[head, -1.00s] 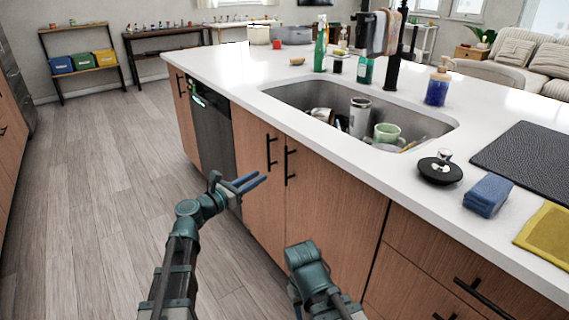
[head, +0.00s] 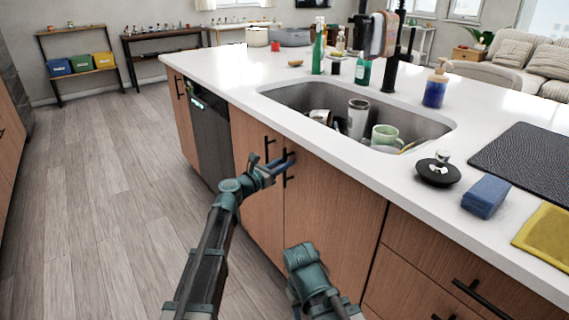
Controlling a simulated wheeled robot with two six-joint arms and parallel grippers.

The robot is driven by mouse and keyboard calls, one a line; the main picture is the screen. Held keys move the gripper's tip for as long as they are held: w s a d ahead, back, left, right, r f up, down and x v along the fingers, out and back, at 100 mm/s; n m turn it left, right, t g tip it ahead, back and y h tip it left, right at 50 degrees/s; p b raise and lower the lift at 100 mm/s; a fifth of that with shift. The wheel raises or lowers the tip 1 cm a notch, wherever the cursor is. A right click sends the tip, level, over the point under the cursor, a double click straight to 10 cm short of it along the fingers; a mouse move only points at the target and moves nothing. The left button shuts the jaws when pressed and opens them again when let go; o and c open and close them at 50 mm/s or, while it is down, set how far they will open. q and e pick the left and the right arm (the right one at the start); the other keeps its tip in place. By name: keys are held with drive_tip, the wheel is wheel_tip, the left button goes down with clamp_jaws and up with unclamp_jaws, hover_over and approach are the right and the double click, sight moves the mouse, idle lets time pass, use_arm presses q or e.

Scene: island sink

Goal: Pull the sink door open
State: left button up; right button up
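The sink cabinet under the counter has two wooden doors, a left door (head: 253,200) and a right door (head: 325,205). Both look shut. The left door has a black bar handle (head: 267,148), and the right door has another black bar handle (head: 286,180). My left gripper (head: 284,166) is at the handles, with its blue fingers across or beside the right door's handle. I cannot tell whether the fingers are closed around it or touch it. Part of the handles is hidden by the gripper. Part of my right arm shows at the bottom, but its gripper does not show.
The white counter (head: 400,172) overhangs the doors. The sink (head: 425,128) holds a tumbler (head: 358,118) and a green mug (head: 385,136). A dark dishwasher (head: 212,135) is left of the doors, and drawers (head: 430,262) are right. The floor (head: 110,190) is clear at left.

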use_arm(q)
clamp_jaws()
idle(1.5)
